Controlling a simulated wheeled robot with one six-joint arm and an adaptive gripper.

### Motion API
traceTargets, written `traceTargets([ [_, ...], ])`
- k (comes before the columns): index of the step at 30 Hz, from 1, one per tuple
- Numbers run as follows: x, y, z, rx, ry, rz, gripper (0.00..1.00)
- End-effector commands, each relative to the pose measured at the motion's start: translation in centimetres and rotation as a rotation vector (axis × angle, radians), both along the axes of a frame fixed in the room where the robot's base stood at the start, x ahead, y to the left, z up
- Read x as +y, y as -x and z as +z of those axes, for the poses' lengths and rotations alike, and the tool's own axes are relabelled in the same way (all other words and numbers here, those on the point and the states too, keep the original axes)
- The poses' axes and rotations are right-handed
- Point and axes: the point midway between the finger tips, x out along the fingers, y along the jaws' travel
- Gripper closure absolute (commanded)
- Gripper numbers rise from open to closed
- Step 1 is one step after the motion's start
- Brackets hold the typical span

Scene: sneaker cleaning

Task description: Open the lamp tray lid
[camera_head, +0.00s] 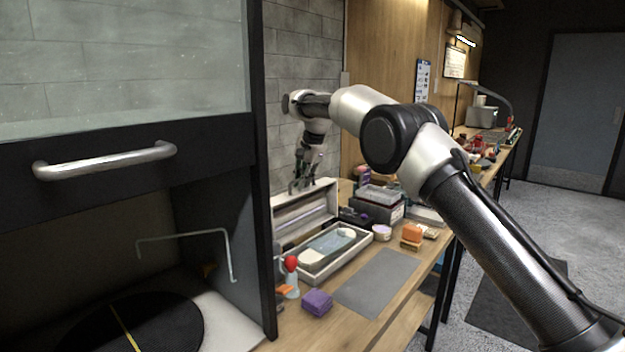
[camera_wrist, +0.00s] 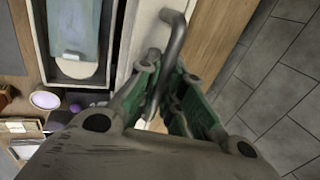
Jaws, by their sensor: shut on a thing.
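The lamp tray (camera_head: 347,265) is a pale, open-topped rectangular box on the wooden bench in the head view. A long blue-grey and white object (camera_head: 327,246) lies inside it. The lid (camera_head: 306,217) stands raised along the tray's back side, by the brick wall. My gripper (camera_head: 302,186) is at the lid's upper edge, pointing down. In the wrist view, its green-padded fingers (camera_wrist: 167,88) are closed around a dark bent handle (camera_wrist: 174,38) on the pale lid (camera_wrist: 140,35). The tray (camera_wrist: 42,45) shows left of the lid there. The hinge is not clearly visible.
A grey mat (camera_head: 378,283), a purple block (camera_head: 317,302) and a red-topped bottle (camera_head: 291,275) are in front of the tray. Stacked grey boxes (camera_head: 379,203) and an orange block (camera_head: 412,233) are to its right. A dark cabinet (camera_head: 215,215) is close on the left.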

Motion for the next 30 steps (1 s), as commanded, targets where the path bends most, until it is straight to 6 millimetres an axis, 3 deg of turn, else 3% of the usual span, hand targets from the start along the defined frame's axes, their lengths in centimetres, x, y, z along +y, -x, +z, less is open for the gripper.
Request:
traceTargets([
  [6, 1.04, 0.3, -0.3, 0.001, -0.001, 0.006, 1.0],
  [21, 1.24, 0.33, -0.34, 0.001, -0.001, 0.005, 1.0],
  [22, 1.24, 0.33, -0.34, 0.001, -0.001, 0.005, 0.85],
  [25, 1.2, 0.3, -0.33, 0.001, 0.0, 0.004, 0.69],
  [30, 1.14, 0.27, -0.35, 0.001, -0.001, 0.003, 0.69],
])
